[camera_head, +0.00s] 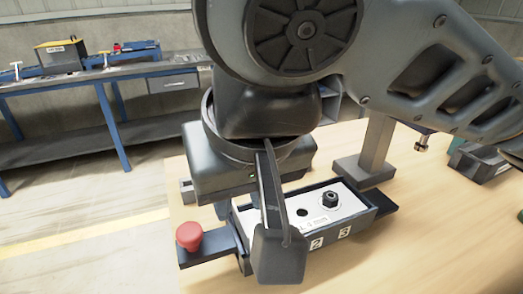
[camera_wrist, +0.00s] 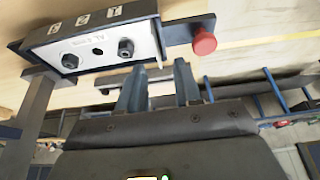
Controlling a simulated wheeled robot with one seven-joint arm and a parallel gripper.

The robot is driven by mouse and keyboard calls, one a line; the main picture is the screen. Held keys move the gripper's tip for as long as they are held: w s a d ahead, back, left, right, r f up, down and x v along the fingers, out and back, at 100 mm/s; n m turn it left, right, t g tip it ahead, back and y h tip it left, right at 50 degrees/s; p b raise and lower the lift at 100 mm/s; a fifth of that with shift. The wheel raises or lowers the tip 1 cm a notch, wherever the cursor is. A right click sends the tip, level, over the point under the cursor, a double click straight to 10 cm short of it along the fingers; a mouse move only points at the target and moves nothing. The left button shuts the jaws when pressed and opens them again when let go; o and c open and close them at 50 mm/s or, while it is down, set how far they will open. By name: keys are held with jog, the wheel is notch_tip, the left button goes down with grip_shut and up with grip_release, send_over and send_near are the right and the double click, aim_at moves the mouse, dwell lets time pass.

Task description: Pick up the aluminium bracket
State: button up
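My gripper (camera_wrist: 160,64) shows in the wrist view with its two fingers apart, so it is open. A pale grey metal strip (camera_wrist: 158,74) shows between and beside the fingertips; it may be the aluminium bracket, but its shape is mostly hidden. I cannot tell whether the fingers touch it. In the head view my arm hides most of the gripper and the space below it. The dark fixture box (camera_head: 338,240) has a white top plate (camera_wrist: 97,35) with a black nut (camera_head: 329,199) and an open hole (camera_head: 302,212). A second black nut (camera_wrist: 126,47) shows in the wrist view.
A red button (camera_head: 189,235) stands on a dark arm at the fixture's left end. A grey post (camera_head: 376,145) rises from the wooden table (camera_head: 420,245) behind it. The table is clear at front right. A blue bench (camera_head: 100,85) stands far back left.

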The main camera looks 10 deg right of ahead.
aim_at(240, 218)
jog(key=shift+x, duration=2.75)
jog(key=shift+d, duration=0.2)
jog(key=shift+c, duration=0.5)
grip_shut()
